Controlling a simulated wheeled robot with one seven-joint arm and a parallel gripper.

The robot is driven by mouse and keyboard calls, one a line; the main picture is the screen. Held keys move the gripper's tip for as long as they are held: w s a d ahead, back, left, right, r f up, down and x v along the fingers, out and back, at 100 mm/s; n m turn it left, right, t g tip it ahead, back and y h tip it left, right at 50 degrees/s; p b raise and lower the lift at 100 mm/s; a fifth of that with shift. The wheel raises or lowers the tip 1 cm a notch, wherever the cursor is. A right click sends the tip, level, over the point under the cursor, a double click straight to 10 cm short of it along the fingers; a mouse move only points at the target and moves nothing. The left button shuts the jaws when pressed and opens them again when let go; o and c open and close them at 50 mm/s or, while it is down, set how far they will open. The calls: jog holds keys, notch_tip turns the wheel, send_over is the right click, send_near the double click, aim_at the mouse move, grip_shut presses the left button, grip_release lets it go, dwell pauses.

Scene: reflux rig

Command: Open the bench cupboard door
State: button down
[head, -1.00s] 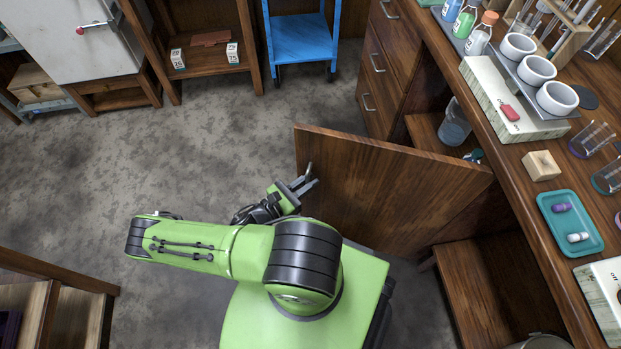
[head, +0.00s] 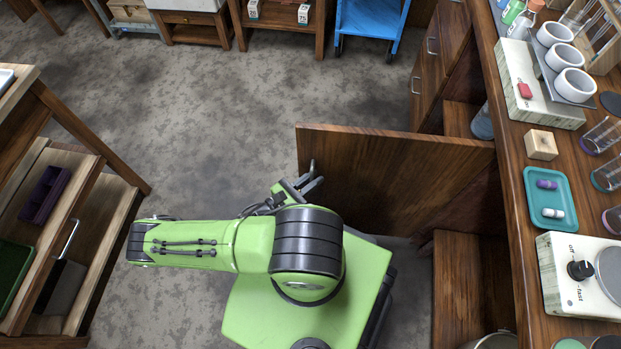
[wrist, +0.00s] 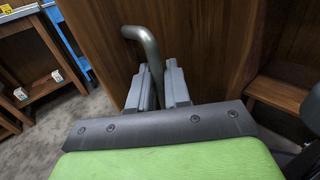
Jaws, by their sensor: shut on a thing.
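The bench cupboard door (head: 390,178) is a dark brown wooden panel that stands swung out from the bench at a wide angle. Its grey bar handle (head: 312,167) is near the free left edge, on the side facing me. My gripper (head: 303,187) is shut on this handle. In the wrist view the two fingers of my gripper (wrist: 158,82) close around the lower part of the curved handle (wrist: 147,45), in front of the door (wrist: 210,35). The grip itself is partly hidden behind the fingers.
The wooden bench (head: 525,300) runs along the right, with a teal tray (head: 533,207) and a hotplate (head: 560,285) on top. A blue trolley (head: 365,28) stands at the back. A wooden shelf unit (head: 125,180) is at left. Open grey floor (head: 200,110) lies left of the door.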

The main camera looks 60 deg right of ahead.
jog(key=c, duration=1.3)
grip_release()
jog(key=shift+c, duration=0.2)
jog(key=v, duration=1.5)
jog(key=shift+a+p, duration=0.3)
jog(key=shift+p, duration=0.1)
jog(key=shift+w, duration=0.15)
